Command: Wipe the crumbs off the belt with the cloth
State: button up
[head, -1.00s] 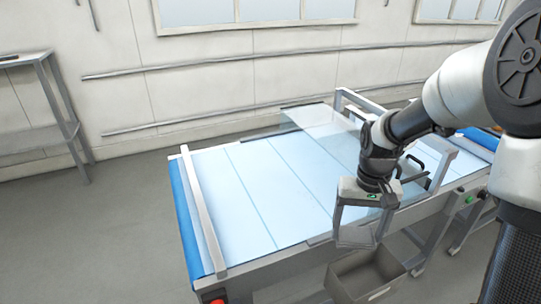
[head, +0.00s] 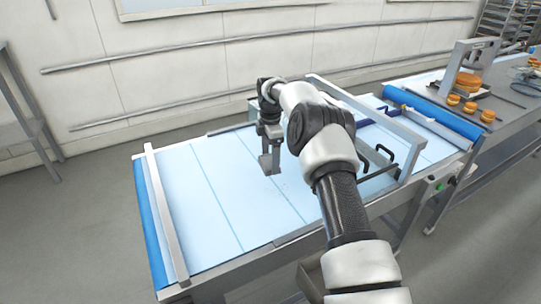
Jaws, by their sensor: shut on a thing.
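The belt (head: 210,205) is a pale blue-white surface with darker cross lines, on a metal frame. A few tiny specks that look like crumbs (head: 283,188) lie on it, just right of my gripper. My gripper (head: 270,168) points down over the far middle part of the belt, shut on a small grey thing that I take to be the cloth; its edges are hard to make out. I cannot tell whether it touches the belt. My arm hides part of the belt on the right.
A metal frame with black handles (head: 383,155) spans the belt to the right of my arm. A grey bin (head: 310,278) sits below the near edge, partly hidden. Further right, a table holds several orange rounds (head: 470,106). The belt's left half is clear.

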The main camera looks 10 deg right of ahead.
jog(key=shift+w+d+f+n, duration=0.2)
jog(key=shift+w+f+n, duration=0.3)
jog(key=shift+f+n, duration=0.3)
jog(key=shift+f+b, duration=1.65)
jog(key=shift+f, duration=1.1)
jog(key=shift+f+b, duration=0.65)
jog(key=shift+f, duration=0.4)
jog(key=shift+r, duration=0.1)
